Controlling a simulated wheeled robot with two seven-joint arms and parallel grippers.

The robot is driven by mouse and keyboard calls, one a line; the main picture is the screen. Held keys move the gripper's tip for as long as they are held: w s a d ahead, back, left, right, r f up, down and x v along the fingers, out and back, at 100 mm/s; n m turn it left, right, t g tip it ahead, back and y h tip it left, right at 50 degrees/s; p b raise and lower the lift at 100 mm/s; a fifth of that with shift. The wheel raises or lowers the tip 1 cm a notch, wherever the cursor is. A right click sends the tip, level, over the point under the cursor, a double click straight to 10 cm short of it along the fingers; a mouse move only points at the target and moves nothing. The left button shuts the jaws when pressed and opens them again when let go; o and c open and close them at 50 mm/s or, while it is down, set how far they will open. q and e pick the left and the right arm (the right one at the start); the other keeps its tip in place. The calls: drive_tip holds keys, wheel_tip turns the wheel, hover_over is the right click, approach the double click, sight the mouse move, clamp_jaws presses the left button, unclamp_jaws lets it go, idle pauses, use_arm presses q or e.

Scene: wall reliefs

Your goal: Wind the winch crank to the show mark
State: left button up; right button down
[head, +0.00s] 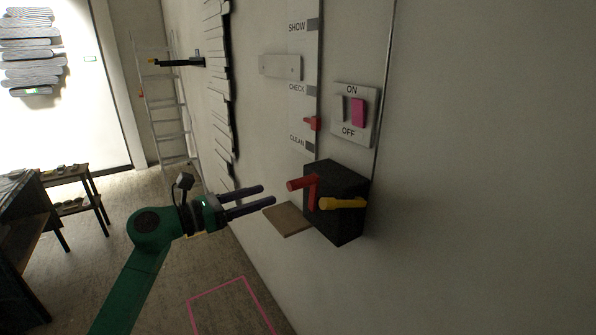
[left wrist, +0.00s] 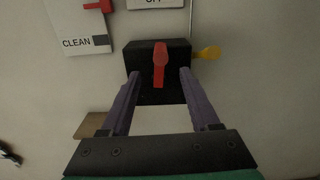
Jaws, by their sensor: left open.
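The winch is a black box (head: 345,179) on the wall, and it also shows in the left wrist view (left wrist: 142,58). A red crank (head: 312,190) with a handle sticking out is on its front; in the left wrist view the crank (left wrist: 159,62) points up. A yellow lever (head: 343,204) is on the winch's side. A red pointer (head: 312,123) on the scale is between the CHECK and CLEAN marks, below the SHOW mark (head: 313,25). My left gripper (head: 268,195) is open and empty, its fingers apart short of the crank. My right gripper is not in view.
A switch plate (head: 340,127) with a pink ON/OFF rocker is above the winch. A small brown board (head: 288,219) juts out beside the winch. A ladder (head: 165,110) leans at the back, and dark tables (head: 60,185) stand at left. Pink lines mark the floor.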

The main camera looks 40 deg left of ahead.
sight(302, 183)
use_arm(q)
drive_tip(key=p+x, duration=0.4)
drive_tip(key=x, duration=0.7)
drive_tip(key=shift+w+r, duration=0.1)
drive_tip(key=shift+w, duration=0.3)
drive_tip(key=shift+d, duration=0.3)
drive_tip(key=shift+a, duration=0.15)
clamp_jaws()
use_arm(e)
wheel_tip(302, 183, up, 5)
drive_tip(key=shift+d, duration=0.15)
